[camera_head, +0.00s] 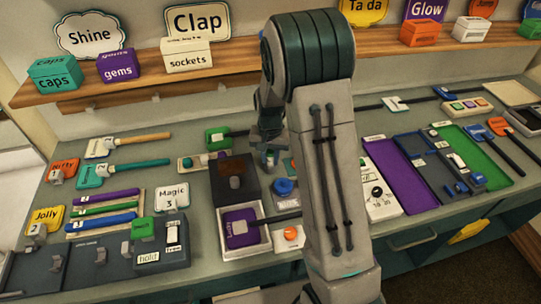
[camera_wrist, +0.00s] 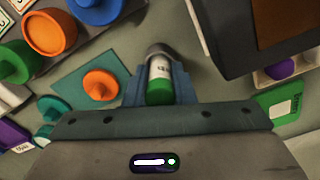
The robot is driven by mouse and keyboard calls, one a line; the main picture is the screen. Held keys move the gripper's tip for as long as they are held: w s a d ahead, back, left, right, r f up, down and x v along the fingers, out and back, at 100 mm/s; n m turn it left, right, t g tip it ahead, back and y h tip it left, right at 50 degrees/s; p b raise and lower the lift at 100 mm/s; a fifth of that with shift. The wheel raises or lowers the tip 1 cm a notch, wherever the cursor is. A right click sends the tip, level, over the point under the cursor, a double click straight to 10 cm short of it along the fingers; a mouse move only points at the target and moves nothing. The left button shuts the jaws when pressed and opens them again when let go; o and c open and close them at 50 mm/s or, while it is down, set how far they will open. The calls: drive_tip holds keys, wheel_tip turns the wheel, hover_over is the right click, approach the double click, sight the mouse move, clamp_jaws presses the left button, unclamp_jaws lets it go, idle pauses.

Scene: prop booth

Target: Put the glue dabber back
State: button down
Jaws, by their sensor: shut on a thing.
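In the wrist view my gripper (camera_wrist: 160,85) is shut on a small cylinder, which looks like the glue dabber (camera_wrist: 160,82). It has a white and green body, a small label too blurred to read, and a grey rounded end pointing away from my palm. The bluish fingers lie on both sides of it. In the head view my gripper (camera_head: 268,150) hangs over the middle of the counter, partly covered by my arm. The dabber cannot be made out there. I cannot tell whether its end touches anything below, and no holder for it is clearly visible.
The wrist view shows an orange knob (camera_wrist: 98,85) on a green square, an orange cup (camera_wrist: 48,35), a blue round piece (camera_wrist: 97,10) and a dark box (camera_wrist: 240,35). In the head view, a white box (camera_head: 222,250) stands in front and shelves (camera_head: 130,88) behind.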

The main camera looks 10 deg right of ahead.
drive_tip(key=c, duration=1.2)
unclamp_jaws()
drive_tip(key=shift+f, duration=0.15)
wheel_tip(320, 180, up, 12)
drive_tip(key=shift+s+r+b, duration=0.1)
drive_tip(key=shift+b, duration=0.5)
drive_tip(key=s+r+n+t, duration=0.1)
drive_tip(key=s+r+n, duration=0.1)
drive_tip(key=s, duration=1)
drive_tip(key=s+r+n+t, duration=0.2)
drive_tip(key=s+r, duration=0.2)
drive_tip(key=s, duration=0.8)
drive_tip(key=shift+d, duration=0.1)
